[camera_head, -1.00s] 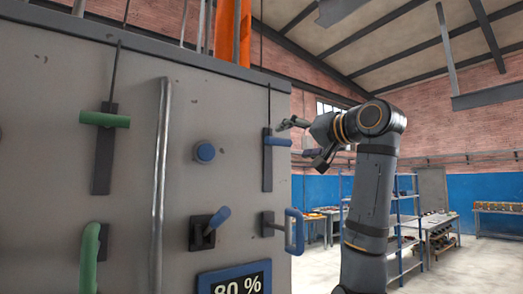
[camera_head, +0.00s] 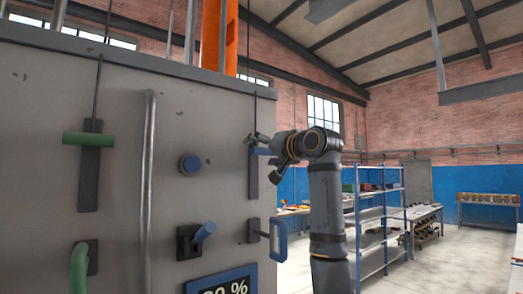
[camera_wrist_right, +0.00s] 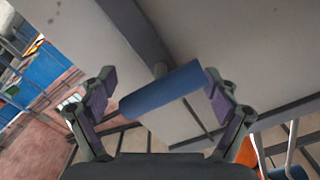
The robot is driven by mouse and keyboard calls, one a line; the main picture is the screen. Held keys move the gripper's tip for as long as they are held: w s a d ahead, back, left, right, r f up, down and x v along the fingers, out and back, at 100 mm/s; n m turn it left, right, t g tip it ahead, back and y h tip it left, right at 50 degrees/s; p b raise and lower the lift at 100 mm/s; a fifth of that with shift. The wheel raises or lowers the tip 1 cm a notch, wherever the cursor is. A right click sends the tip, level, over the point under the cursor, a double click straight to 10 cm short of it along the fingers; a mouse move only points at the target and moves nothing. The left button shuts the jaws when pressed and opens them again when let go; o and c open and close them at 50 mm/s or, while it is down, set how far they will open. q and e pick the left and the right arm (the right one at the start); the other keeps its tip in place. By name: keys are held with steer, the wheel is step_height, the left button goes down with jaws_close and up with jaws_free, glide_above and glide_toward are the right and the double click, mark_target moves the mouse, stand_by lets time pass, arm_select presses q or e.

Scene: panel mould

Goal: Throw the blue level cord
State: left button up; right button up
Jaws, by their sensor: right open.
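The blue level cord's handle (camera_head: 264,151) is a short blue bar on a dark vertical slot plate at the right of the grey panel, with a thin cord rising above it. In the right wrist view the blue handle (camera_wrist_right: 160,90) lies slantwise between the two fingers, with a finger beyond each end. My right gripper (camera_head: 256,139) is at the handle and partly covers it. It is open, and its fingers also show in the wrist view (camera_wrist_right: 160,95). My left gripper is not in view.
Shelving (camera_head: 372,220) stands behind my right arm. Open floor lies at right.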

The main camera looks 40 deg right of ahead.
steer(key=shift+w+f, duration=0.1)
steer(key=shift+w, duration=0.1)
steer(key=c, duration=0.6)
steer(key=shift+d, duration=0.1)
steer(key=c, duration=1.2)
jaws_close()
